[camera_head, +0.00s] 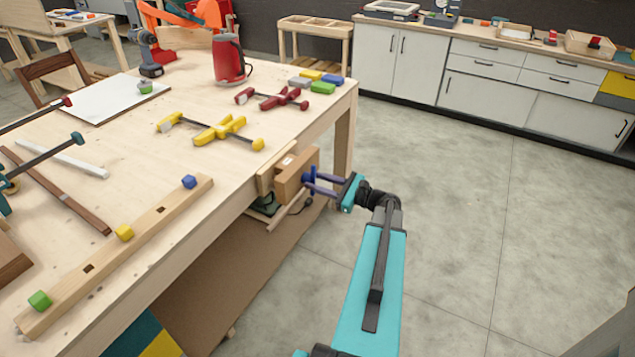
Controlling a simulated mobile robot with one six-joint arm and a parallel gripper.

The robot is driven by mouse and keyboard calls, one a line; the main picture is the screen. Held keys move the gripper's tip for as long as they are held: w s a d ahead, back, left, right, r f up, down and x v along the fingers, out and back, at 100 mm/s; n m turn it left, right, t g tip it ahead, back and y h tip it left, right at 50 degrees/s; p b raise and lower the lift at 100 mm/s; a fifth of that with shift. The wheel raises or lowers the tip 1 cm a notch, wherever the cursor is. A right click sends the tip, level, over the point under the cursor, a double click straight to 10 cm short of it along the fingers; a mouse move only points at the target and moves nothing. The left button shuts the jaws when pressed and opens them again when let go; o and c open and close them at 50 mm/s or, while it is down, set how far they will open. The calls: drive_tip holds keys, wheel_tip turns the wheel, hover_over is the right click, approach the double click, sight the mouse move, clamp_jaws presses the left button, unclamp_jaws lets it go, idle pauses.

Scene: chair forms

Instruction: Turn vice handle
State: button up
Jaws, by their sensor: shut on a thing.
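The wooden vice (290,182) is fixed to the near right edge of the workbench. A blue part (309,174) shows at its outer face. The vice handle, a pale wooden rod (286,213), slants down to the left below the vice jaw. My gripper (313,182) comes from the right, with its purple fingers pointing left at the front of the vice. It is shut on the vice handle. The exact contact between the fingers and the handle is small and partly hidden.
On the workbench (120,170) lie yellow clamps (218,130), red clamps (272,98), a red kettle (229,60) and a wooden bar with coloured cubes (120,250). Open grey floor (480,200) lies to the right. White cabinets (400,65) stand along the back.

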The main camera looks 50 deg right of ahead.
drive_tip(key=o, duration=1.1)
drive_tip(key=shift+c, duration=0.2)
drive_tip(key=shift+s, duration=0.15)
drive_tip(key=b+v, duration=0.2)
drive_tip(key=v, duration=1.1)
drive_tip(key=shift+s, duration=0.35)
